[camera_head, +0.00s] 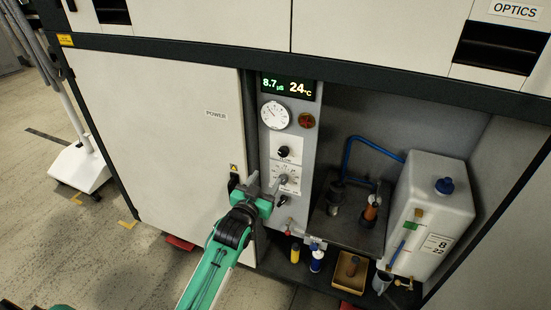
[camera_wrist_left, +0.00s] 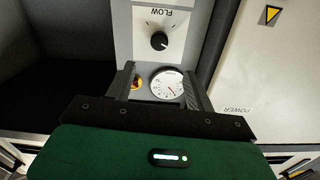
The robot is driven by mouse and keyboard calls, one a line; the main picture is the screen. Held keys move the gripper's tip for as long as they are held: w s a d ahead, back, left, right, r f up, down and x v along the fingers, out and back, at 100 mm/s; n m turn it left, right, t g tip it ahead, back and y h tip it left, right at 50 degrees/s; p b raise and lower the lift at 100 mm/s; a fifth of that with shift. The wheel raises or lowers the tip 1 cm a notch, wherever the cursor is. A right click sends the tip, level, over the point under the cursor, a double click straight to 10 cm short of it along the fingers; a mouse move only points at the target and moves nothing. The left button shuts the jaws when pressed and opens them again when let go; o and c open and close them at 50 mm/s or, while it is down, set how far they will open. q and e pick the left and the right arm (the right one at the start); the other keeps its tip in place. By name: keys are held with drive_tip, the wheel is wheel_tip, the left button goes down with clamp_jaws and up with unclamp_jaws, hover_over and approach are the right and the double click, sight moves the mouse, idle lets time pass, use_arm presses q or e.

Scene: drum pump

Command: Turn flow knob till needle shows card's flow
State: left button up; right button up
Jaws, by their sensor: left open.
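The black flow knob (camera_head: 283,152) sits on the pale control panel, below the round white gauge (camera_head: 275,115). In the left wrist view the flow knob (camera_wrist_left: 159,41) is by an upside-down FLOW label, and the gauge (camera_wrist_left: 167,85) shows between the fingers. The needle's reading is too small to tell. A card (camera_head: 437,244) on the white tank shows 8 and 22; its smaller print is unreadable. My left gripper (camera_head: 267,184) is open and empty, in front of the panel beside a lower dial (camera_head: 284,180), apart from the flow knob. My right gripper is out of view.
A display (camera_head: 287,87) reads 8.7 and 24 °C. A red button (camera_head: 306,121) is right of the gauge. The white tank (camera_head: 430,205), blue hose (camera_head: 347,155), small bottles and an orange tray (camera_head: 349,271) fill the right bay. The POWER door (camera_head: 160,130) stands left.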

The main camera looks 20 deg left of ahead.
sight(282, 155)
use_arm(q)
drive_tip(key=w, duration=0.3)
drive_tip(key=w+p, duration=0.1)
drive_tip(key=w, duration=0.3)
drive_tip(key=w+d, duration=0.1)
drive_tip(key=w, duration=0.3)
drive_tip(key=shift+w, duration=0.25)
drive_tip(key=shift+w+p, duration=0.3)
drive_tip(key=shift+w, duration=0.3)
drive_tip(key=shift+w+f, duration=0.1)
drive_tip(key=shift+w, duration=0.1)
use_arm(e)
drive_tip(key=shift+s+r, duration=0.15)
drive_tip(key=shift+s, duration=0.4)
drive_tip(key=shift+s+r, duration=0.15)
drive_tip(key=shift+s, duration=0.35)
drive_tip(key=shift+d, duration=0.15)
use_arm(q)
drive_tip(key=c, duration=1)
